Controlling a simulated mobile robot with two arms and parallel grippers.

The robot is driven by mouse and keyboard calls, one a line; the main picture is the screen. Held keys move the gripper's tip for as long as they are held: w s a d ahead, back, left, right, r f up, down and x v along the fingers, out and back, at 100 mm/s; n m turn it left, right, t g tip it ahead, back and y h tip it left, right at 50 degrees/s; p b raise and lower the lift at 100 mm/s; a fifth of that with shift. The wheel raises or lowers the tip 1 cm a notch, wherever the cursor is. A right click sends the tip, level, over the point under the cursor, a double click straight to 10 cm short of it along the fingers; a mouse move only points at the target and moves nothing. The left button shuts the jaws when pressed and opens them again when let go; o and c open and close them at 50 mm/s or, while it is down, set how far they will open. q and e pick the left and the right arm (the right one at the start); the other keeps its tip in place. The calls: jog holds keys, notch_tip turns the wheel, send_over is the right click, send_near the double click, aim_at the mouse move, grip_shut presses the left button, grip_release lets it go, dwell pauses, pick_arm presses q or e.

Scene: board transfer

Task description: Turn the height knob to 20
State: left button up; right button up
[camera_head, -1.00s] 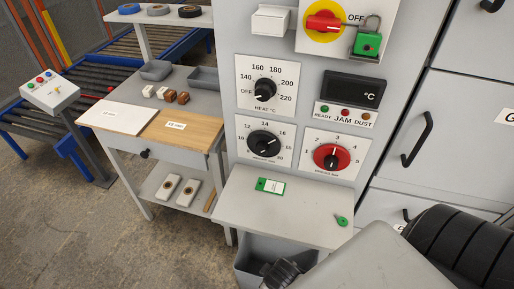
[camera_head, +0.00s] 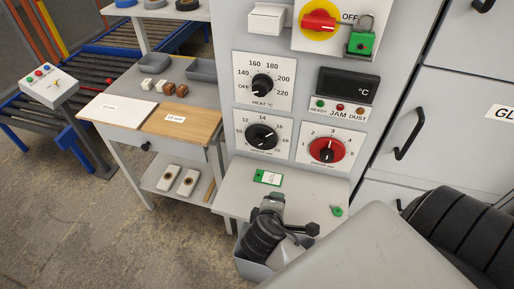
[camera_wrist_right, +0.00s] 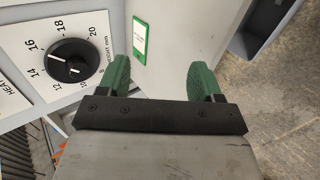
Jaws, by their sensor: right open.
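The black height knob (camera_head: 261,136) is on a white dial plate on the grey machine front, left of the red knob. It also shows in the right wrist view (camera_wrist_right: 73,60), at upper left, with its white mark toward the stretch between 14 and 16. The 20 label is on the far side of the dial. My right gripper (camera_wrist_right: 160,80) is open and empty, its green fingers apart, to the right of the knob and not touching it. In the head view my right wrist is below the dials, over the machine's shelf. My left gripper is not in view.
The red knob (camera_head: 327,149) is to the right and the heat knob (camera_head: 262,86) above. A grey shelf (camera_head: 232,194) juts out below the dials, with a green-edged tag (camera_head: 268,177) on it. A work table with boards stands to the left.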

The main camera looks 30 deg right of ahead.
aim_at(258, 146)
jog(key=w+a+r+n+t+h, duration=0.2)
jog(key=w+r+n+t+h, duration=0.35)
jog(key=w+n, duration=0.45)
jog(key=shift+m+t, duration=0.3)
jog(key=shift+t, duration=0.15)
jog(key=x, duration=0.3)
jog(key=f+p+x, duration=0.1)
jog(key=x, duration=0.3)
jog(key=p+x, duration=0.1)
jog(key=x, duration=0.2)
jog(key=shift+d+f, duration=0.15)
jog(key=shift+d, duration=0.2)
jog(key=c, duration=0.9)
